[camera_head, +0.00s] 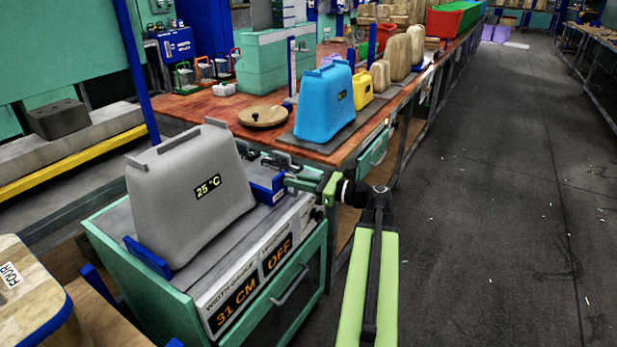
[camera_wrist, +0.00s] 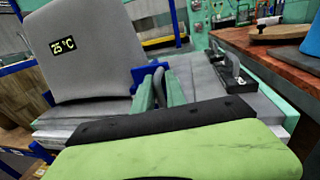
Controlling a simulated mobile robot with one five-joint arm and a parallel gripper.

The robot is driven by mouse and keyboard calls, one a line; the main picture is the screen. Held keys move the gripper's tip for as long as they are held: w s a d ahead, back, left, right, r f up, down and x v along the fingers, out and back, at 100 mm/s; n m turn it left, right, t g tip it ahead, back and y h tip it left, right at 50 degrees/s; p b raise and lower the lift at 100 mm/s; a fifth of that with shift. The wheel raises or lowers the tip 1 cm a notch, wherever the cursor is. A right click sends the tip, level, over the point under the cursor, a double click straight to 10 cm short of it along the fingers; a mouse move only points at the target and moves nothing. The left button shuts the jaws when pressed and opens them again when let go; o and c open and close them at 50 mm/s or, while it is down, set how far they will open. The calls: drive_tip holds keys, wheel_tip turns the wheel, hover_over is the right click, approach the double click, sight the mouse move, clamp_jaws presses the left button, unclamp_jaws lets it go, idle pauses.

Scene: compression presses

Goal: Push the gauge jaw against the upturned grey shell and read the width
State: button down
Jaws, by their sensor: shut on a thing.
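The upturned grey shell (camera_head: 190,200) stands on the gauge bench (camera_head: 157,307), its display reading 25 °C; it also fills the upper left of the wrist view (camera_wrist: 92,75). The blue gauge jaw (camera_head: 266,186) is at the shell's right side, very near it; I cannot tell whether they touch. A blue stop (camera_head: 148,257) is at the shell's lower left. The width gauge display (camera_head: 237,301) reads 31 CM. My gripper (camera_head: 318,187) is just right of the jaw, shut on its handle; the fingers (camera_wrist: 160,92) partly hide the grip in the wrist view.
A second display (camera_head: 279,256) reads OFF. A wooden table (camera_head: 335,152) behind holds a blue shell (camera_head: 324,105), a yellow container (camera_head: 362,88) and a round wooden board (camera_head: 264,116). A wooden block (camera_head: 30,290) is at the lower left. The floor (camera_head: 490,220) at right is clear.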

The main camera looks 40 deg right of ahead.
drive_tip(key=shift+a+y, duration=0.3)
drive_tip(key=shift+a, duration=0.1)
drive_tip(key=c, duration=1.5)
unclamp_jaws()
drive_tip(key=shift+a, duration=0.1)
drive_tip(key=shift+d, duration=0.25)
drive_tip(key=shift+s, duration=0.1)
drive_tip(key=shift+s+d, duration=0.2)
drive_tip(key=shift+s, duration=0.05)
drive_tip(key=v, duration=1.6)
drive_tip(key=shift+s+r, duration=0.25)
drive_tip(key=shift+s, duration=0.15)
